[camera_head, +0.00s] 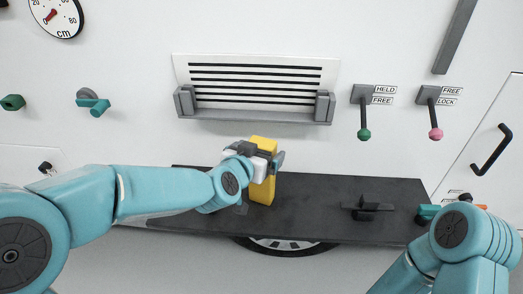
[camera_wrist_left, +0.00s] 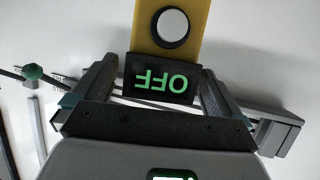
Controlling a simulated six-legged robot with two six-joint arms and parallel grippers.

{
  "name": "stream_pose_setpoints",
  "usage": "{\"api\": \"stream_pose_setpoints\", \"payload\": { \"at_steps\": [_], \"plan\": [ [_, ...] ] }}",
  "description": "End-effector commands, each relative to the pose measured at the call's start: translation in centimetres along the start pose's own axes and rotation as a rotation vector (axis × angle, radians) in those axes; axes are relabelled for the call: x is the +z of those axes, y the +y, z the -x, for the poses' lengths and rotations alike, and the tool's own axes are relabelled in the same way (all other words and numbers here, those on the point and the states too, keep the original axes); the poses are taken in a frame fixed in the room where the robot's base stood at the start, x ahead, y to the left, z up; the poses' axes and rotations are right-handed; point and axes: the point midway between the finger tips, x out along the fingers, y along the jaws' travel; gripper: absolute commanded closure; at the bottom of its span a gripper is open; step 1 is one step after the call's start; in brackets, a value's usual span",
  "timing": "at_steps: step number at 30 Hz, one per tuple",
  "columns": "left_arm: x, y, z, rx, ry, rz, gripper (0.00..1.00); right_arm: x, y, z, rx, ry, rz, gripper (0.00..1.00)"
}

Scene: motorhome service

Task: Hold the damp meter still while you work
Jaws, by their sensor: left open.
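The damp meter (camera_head: 262,190) is a yellow upright block on the dark shelf in the head view. In the left wrist view the yellow body (camera_wrist_left: 143,36) has a round pale button (camera_wrist_left: 172,25) and a black display (camera_wrist_left: 160,78) with green letters OFF, upside down in that view. My left gripper (camera_head: 268,160) is at the meter's upper part, open, with a finger on each side of the display in the wrist view (camera_wrist_left: 158,80). I cannot tell whether the fingers touch it. My right arm is at the lower right; its gripper (camera_head: 450,210) is mostly hidden behind the wrist.
The dark shelf (camera_head: 320,195) carries a dark bracket (camera_head: 367,207). Above are a slotted vent (camera_head: 255,70) and a grey rail (camera_head: 255,115) with end blocks. A green-knobbed lever (camera_head: 364,120) marked HELD/FREE and a pink-knobbed lever (camera_head: 434,120) marked FREE/LOCK hang down.

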Motion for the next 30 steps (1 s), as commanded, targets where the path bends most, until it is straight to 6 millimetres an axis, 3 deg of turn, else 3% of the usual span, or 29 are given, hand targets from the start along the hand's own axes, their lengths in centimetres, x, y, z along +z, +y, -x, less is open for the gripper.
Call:
{"api": "stream_pose_setpoints", "payload": {
  "at_steps": [6,15,21,22,27,30],
  "plan": [
    [0.0,0.0,-1.9,0.000,0.000,-0.001,0.00,0.0,-0.1,0.1,0.000,0.000,0.000,0.15],
    [0.0,0.0,-2.1,0.000,0.000,-0.001,0.00,0.0,-0.1,0.1,0.000,0.000,0.000,0.15],
    [0.0,0.0,-2.1,0.000,0.000,-0.001,0.61,0.0,-0.1,0.1,0.000,0.000,0.000,0.15],
    [0.0,0.0,-2.1,0.000,0.001,-0.001,0.61,0.0,-0.1,0.1,0.000,0.000,0.000,0.18],
    [0.0,0.0,-2.1,0.000,0.001,-0.001,0.61,0.0,-0.1,0.1,0.000,0.000,0.000,0.73],
    [-0.1,0.0,-2.1,0.000,0.001,-0.001,0.61,0.0,-0.1,0.1,0.000,0.000,0.000,1.00]
  ]
}}
